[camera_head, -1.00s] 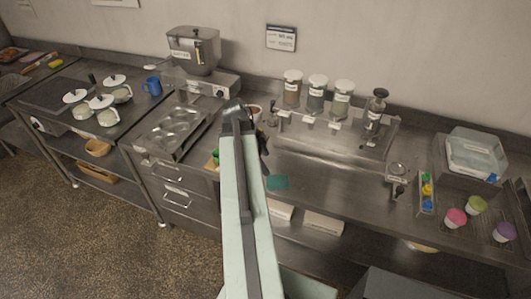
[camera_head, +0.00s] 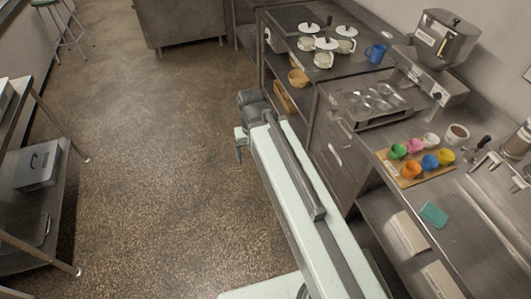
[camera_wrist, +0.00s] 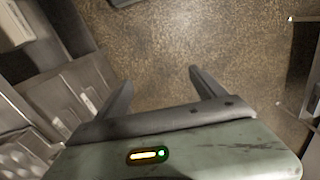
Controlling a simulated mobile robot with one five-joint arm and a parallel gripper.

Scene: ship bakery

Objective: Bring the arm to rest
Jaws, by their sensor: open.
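My arm, pale green, reaches up the middle of the head view, over the brown speckled floor (camera_head: 150,170) and beside the counter's drawers. My gripper (camera_head: 240,152) is at its far end, small and partly hidden in that view. In the wrist view my gripper (camera_wrist: 162,84) shows two dark fingers spread apart. Only floor is visible between them, and nothing is held.
The steel counter (camera_head: 470,235) runs along the right. A shelving rack (camera_head: 55,200) stands left. Open floor lies between.

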